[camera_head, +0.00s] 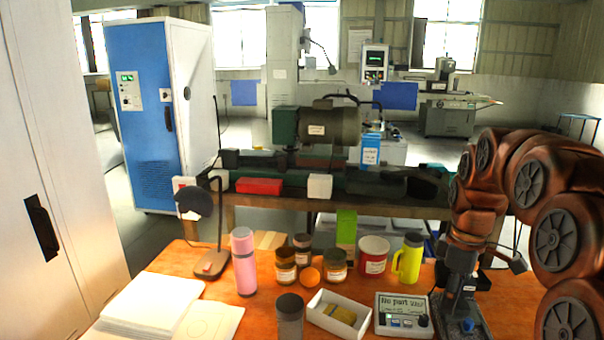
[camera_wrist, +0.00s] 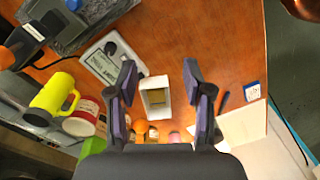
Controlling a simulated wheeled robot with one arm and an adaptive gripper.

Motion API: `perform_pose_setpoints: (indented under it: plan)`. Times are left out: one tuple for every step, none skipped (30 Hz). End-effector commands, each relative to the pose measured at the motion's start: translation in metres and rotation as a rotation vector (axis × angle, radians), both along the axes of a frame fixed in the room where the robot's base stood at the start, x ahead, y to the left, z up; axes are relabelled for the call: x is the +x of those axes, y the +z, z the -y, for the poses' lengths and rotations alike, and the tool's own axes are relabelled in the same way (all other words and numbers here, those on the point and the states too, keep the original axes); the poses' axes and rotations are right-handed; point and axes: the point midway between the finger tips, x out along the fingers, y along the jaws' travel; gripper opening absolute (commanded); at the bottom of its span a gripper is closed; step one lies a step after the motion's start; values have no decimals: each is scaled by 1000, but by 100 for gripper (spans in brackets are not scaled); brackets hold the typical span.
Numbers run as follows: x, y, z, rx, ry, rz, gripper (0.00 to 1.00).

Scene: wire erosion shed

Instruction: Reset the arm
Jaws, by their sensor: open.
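My gripper (camera_wrist: 159,68) shows in the wrist view with its two dark fingers spread apart and nothing held between them. The white open box (camera_head: 338,313) with a yellowish item inside lies on the table beyond the fingers; it also shows in the wrist view (camera_wrist: 146,101). In the head view my copper-coloured arm arches in from the right and bends down over the table's right side. There I cannot clearly tell the gripper from the dark equipment below the arm.
A device with a display (camera_head: 403,316) sits right of the box.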

Motion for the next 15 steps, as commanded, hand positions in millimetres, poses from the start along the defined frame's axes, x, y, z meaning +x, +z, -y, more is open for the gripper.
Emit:
perform_pose_setpoints:
  plan:
    - [-11,6,-10,0,-24,-5,51]
    - [-17,8,-15,-2,-43,-6,51]
    - [-25,9,-21,-2,-68,-13,51]
    - [-32,9,-26,-2,-84,-18,51]
    - [-38,11,-30,-3,-102,-22,51]
    - [-46,13,-36,-6,-128,-24,51]
    - [-53,14,-40,-8,-146,-26,51]
    - [-59,13,-45,-8,-165,-32,51]
    - [-68,14,-50,-11,-191,-37,51]
    - [-74,15,-54,-13,-211,-37,51]
    - [-80,16,-58,-15,-231,-39,51]
    - [-90,16,-63,-18,-256,-45,51]
    - [-97,15,-66,-20,-276,-50,51]
    - [-103,16,-69,-23,-297,-53,51]
    - [-113,16,-74,-26,-324,-55,51]
